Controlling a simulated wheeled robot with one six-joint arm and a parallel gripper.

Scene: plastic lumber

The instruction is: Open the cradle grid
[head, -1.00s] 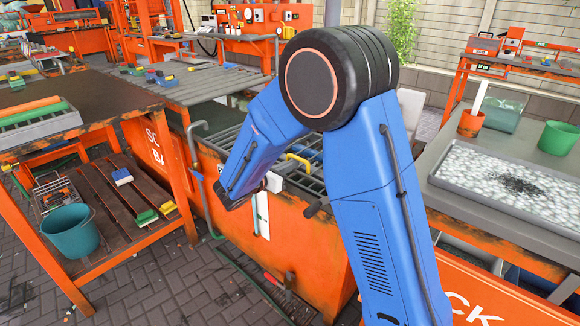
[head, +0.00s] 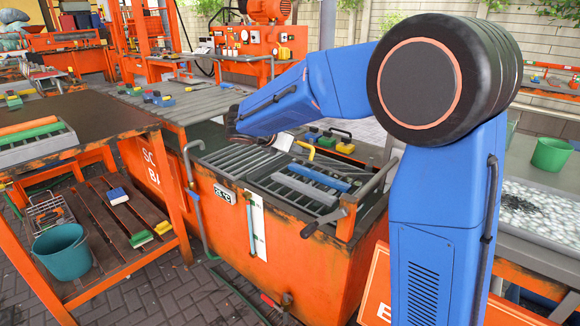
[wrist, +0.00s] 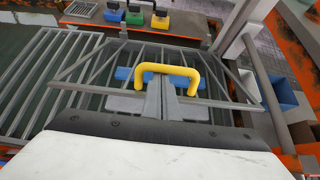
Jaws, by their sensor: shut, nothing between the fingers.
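The cradle grid (wrist: 103,77), a frame of thin grey bars, spans the middle of the wrist view. Its yellow handle (wrist: 168,69) arches across the view centre. My gripper (wrist: 162,88) is shut and empty, with its fingertips between the handle's legs, close below its crossbar. I cannot tell whether they touch it. Blue and grey bars show through the grid. In the head view, the yellow handle (head: 311,148) shows beside my gripper's pale end, above the orange tank (head: 285,245). My wrist hides part of it there, so the grid's tilt is unclear.
A slatted rack (wrist: 45,75) lies left of the grid. Small coloured blocks (wrist: 135,15) sit beyond it. An upright grey post and rail stand close on the right (wrist: 265,90). In the head view, a bench with white pellets (head: 530,205) is at right.

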